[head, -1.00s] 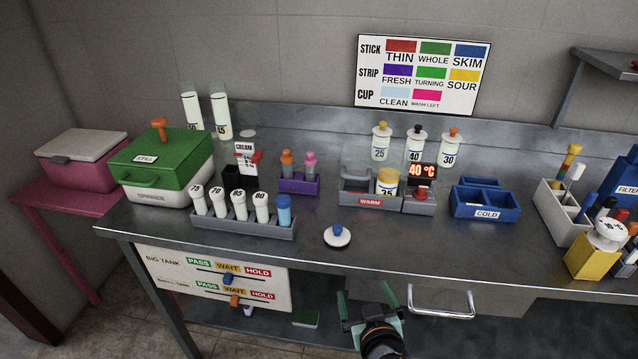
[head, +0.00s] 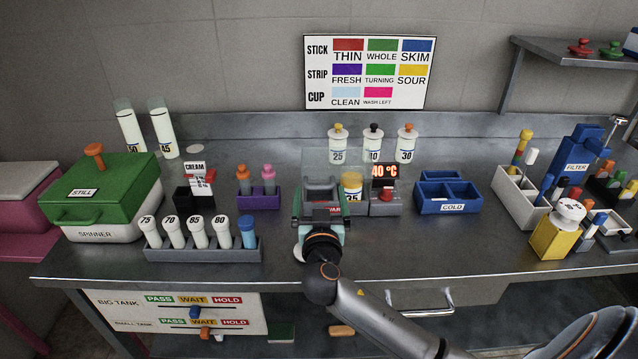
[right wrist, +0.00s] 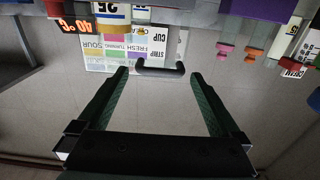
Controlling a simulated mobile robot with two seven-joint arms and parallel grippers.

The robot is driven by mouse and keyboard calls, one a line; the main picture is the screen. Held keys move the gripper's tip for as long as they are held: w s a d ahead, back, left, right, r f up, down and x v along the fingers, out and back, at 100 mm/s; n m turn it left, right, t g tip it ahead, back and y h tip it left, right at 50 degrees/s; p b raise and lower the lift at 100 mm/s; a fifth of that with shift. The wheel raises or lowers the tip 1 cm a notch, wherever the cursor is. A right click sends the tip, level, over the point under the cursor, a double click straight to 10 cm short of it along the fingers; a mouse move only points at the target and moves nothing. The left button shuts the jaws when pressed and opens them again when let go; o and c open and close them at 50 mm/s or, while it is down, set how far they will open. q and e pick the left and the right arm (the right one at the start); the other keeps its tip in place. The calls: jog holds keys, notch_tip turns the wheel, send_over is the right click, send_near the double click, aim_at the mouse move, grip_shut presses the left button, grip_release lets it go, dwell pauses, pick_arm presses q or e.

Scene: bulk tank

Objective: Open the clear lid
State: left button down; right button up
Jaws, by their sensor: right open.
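The grey warm box with the red WARM label (head: 335,209) stands mid-counter and is partly hidden by my right gripper. The clear lid (head: 345,157) shows as a faint see-through panel at the box; its exact edges are hard to tell. My right gripper (head: 321,192) is open and empty in front of the box. In the right wrist view, which looks upside down, a dark bar handle (right wrist: 160,69) lies between the open fingertips (right wrist: 158,76). I cannot tell whether the fingers touch it. My left gripper is not in view.
A yellow-lidded cup (head: 352,187) and the 40 °C display (head: 384,171) are right beside the gripper. A rack of numbered white bottles (head: 205,249) stands left, a blue COLD box (head: 448,207) right. The counter front right of my arm is clear.

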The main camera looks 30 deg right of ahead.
aim_at(319, 189)
jog(key=shift+x, duration=1.65)
grip_shut()
